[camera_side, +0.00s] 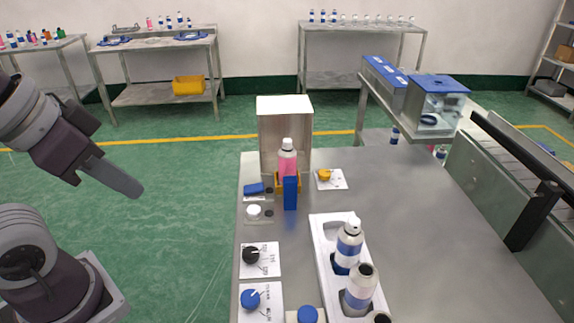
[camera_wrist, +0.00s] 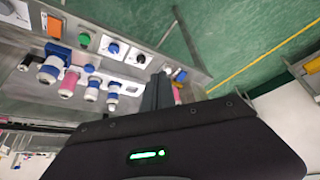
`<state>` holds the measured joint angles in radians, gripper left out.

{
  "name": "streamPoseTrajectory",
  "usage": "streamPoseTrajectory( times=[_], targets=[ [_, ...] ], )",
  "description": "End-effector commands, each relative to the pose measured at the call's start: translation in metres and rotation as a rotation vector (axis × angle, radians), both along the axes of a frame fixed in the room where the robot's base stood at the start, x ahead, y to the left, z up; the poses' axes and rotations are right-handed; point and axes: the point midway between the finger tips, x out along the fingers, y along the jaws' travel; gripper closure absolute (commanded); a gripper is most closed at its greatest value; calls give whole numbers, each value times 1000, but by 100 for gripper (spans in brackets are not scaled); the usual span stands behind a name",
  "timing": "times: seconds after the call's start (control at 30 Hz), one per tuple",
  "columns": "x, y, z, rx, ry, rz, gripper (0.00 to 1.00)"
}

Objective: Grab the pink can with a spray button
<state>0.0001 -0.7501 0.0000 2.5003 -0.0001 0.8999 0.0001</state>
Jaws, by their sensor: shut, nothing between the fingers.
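The pink can (camera_side: 288,163) with a white top stands upright in the side view, in a yellow-orange holder in front of an open beige box. A blue block (camera_side: 290,193) in front hides part of its lower body. My gripper (camera_side: 133,190) is shut and empty, off to the left of the table and well apart from the can. In the wrist view, its dark fingers (camera_wrist: 158,90) are together. A pink bottle (camera_wrist: 68,83) shows there among others; I cannot tell whether it is the same can.
Knob panels (camera_side: 259,260) line the left edge. The beige box (camera_side: 285,104) stands behind the can. The table's right side is clear. A blue-topped machine (camera_side: 440,85) stands at the back right.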

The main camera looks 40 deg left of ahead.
Motion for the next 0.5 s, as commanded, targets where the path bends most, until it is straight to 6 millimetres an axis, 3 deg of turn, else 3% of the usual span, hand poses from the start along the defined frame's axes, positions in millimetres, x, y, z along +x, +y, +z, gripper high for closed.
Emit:
streamPoseTrajectory(
  times=[0.07, 0.27, 0.5],
  targets=[
    [0, 0, 0, 0, 0, 0, 96],
    [0, 0, 0, 0, 0, 0, 57],
    [0, 0, 0, 0, 0, 0, 54]
  ],
)
